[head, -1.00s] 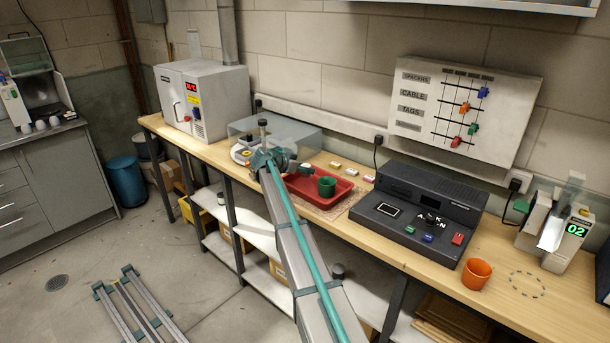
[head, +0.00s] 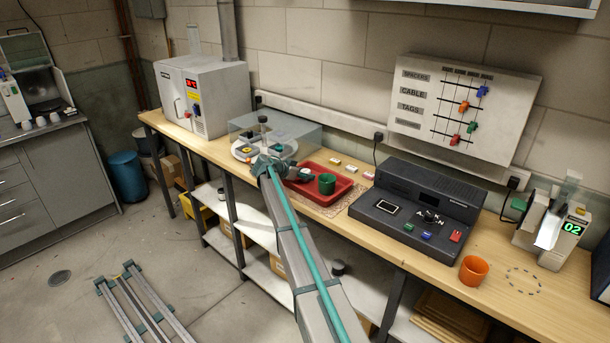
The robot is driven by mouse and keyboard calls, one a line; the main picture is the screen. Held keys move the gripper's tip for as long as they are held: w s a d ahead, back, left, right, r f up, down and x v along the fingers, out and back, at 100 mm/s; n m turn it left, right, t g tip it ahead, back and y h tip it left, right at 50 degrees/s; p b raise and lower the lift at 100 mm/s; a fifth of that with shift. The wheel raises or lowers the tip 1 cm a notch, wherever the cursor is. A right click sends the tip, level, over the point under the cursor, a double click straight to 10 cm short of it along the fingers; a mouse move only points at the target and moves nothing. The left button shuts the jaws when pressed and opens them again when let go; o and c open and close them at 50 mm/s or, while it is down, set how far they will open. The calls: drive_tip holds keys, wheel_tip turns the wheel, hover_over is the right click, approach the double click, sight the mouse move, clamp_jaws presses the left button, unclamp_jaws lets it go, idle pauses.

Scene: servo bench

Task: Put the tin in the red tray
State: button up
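The red tray (head: 342,196) lies on the wooden bench, with a dark green cup (head: 327,184) standing in it. My gripper (head: 303,174) is at the left end of the tray, close above or beside its rim; I cannot tell the exact height. Its fingers are small and partly hidden by my wrist, so I cannot tell whether they are open or hold something. I cannot pick out the tin for sure. A round white turntable (head: 240,153) with small items on it stands behind and left of my wrist, under a clear cover.
A dark control console (head: 415,212) stands right of the tray. An orange cup (head: 473,270) is near the bench's front edge. Several small blocks (head: 352,168) lie behind the tray. A white oven-like box (head: 205,97) stands at the left. Bare bench lies between console and orange cup.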

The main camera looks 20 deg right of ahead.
drive_tip(key=shift+o, duration=0.2)
drive_tip(key=shift+r, duration=0.2)
drive_tip(key=b+v, duration=0.2)
drive_tip(key=v, duration=0.8)
drive_tip(key=shift+a+b, duration=0.25)
drive_tip(key=shift+b, duration=0.15)
drive_tip(key=shift+v, duration=0.8)
drive_tip(key=shift+r, duration=0.1)
